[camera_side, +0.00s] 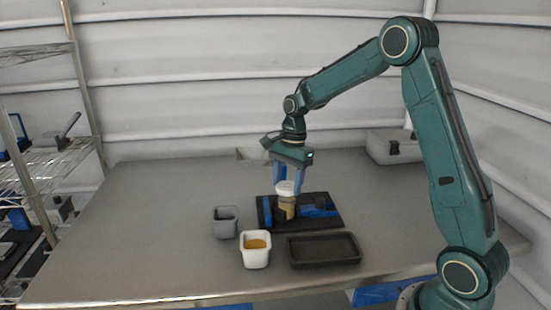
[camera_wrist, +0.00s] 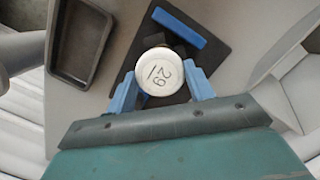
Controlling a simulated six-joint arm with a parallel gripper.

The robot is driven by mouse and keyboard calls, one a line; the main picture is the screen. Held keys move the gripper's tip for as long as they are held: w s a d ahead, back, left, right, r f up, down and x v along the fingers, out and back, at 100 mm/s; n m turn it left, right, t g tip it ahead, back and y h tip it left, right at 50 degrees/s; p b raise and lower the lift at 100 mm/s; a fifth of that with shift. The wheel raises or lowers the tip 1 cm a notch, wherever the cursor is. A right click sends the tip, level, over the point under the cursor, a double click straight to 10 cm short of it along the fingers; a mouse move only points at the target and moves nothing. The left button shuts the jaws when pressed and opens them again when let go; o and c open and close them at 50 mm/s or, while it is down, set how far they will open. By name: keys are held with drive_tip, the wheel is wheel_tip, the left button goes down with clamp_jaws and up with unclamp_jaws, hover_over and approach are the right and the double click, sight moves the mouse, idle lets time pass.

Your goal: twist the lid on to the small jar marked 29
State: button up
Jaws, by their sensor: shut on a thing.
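The small jar (camera_side: 286,210) stands upright on a black and blue fixture (camera_side: 318,209), with tan contents showing through its side. A white lid (camera_side: 286,187) sits at the top of the jar in the side view. In the wrist view the lid (camera_wrist: 159,74) shows the number 29 written on its top and hides most of the jar. My gripper (camera_side: 287,187) points down with its blue fingers on either side of the lid, shut on it. I cannot tell how far the lid is threaded on.
A white cup (camera_side: 255,260) with orange-brown contents and a grey cup (camera_side: 225,226) stand left of the fixture. A dark empty tray (camera_side: 324,262) lies in front of it. A grey case (camera_side: 394,150) sits at the back right. The table's left side is clear.

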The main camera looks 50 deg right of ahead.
drive_tip(key=shift+f, duration=0.1)
drive_tip(key=o, duration=1)
drive_tip(key=r, duration=0.4)
drive_tip(key=d+r, duration=0.1)
drive_tip(key=r, duration=0.4)
drive_tip(key=d+r, duration=0.1)
drive_tip(key=r, duration=0.3)
drive_tip(key=shift+r, duration=0.35)
drive_tip(key=shift+s, duration=0.1)
